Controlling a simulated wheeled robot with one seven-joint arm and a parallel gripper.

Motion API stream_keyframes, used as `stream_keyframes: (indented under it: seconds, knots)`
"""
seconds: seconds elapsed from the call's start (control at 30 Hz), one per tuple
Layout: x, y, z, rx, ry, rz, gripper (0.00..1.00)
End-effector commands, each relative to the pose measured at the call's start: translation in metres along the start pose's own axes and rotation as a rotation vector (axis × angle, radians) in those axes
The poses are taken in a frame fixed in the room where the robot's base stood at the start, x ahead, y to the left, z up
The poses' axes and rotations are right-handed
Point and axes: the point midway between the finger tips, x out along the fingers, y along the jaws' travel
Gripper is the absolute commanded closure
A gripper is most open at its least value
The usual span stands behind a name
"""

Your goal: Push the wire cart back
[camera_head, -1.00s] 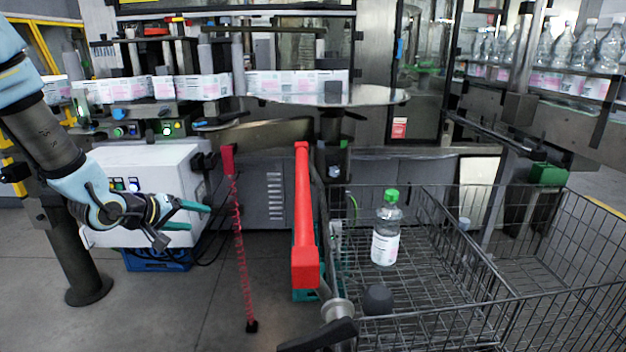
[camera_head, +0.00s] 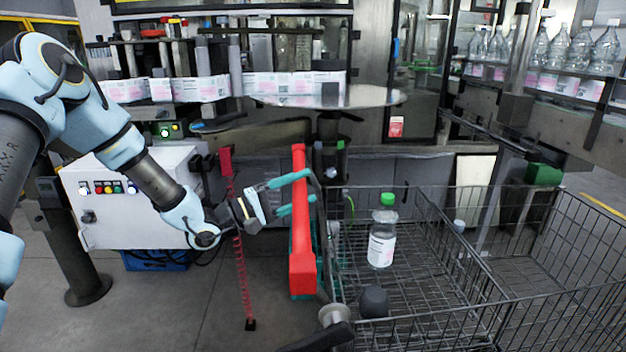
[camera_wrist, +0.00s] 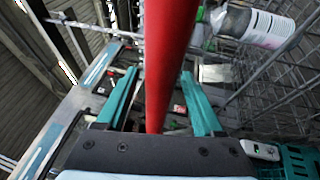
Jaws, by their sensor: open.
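The wire cart (camera_head: 420,300) stands at the lower right in the head view, an open grey mesh basket. A red bar (camera_head: 302,225) runs along its left side like a handle. In the wrist view the red bar (camera_wrist: 168,65) passes between the two fingers of my gripper (camera_wrist: 165,90). I cannot tell whether either finger touches the bar.
A bottle with a green cap (camera_head: 383,232) stands in the cart. A red coiled cord (camera_head: 240,270) hangs left of the bar. A white control box (camera_head: 120,200) and the labelling machine's round table (camera_head: 370,96) stand behind. Bare floor (camera_head: 170,310) lies at lower left.

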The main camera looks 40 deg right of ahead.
Motion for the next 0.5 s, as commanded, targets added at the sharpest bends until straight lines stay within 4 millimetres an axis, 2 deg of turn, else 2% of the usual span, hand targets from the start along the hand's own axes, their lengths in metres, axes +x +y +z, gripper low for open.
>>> stream_keyframes:
  seconds: [0.1, 0.2, 0.5]
  knots:
    - [0.017, 0.002, 0.000, 0.000, -0.001, 0.000, 0.31]
    - [0.026, 0.001, 0.000, 0.000, 0.000, -0.001, 0.31]
    - [0.031, 0.000, -0.001, 0.000, 0.002, -0.001, 0.31]
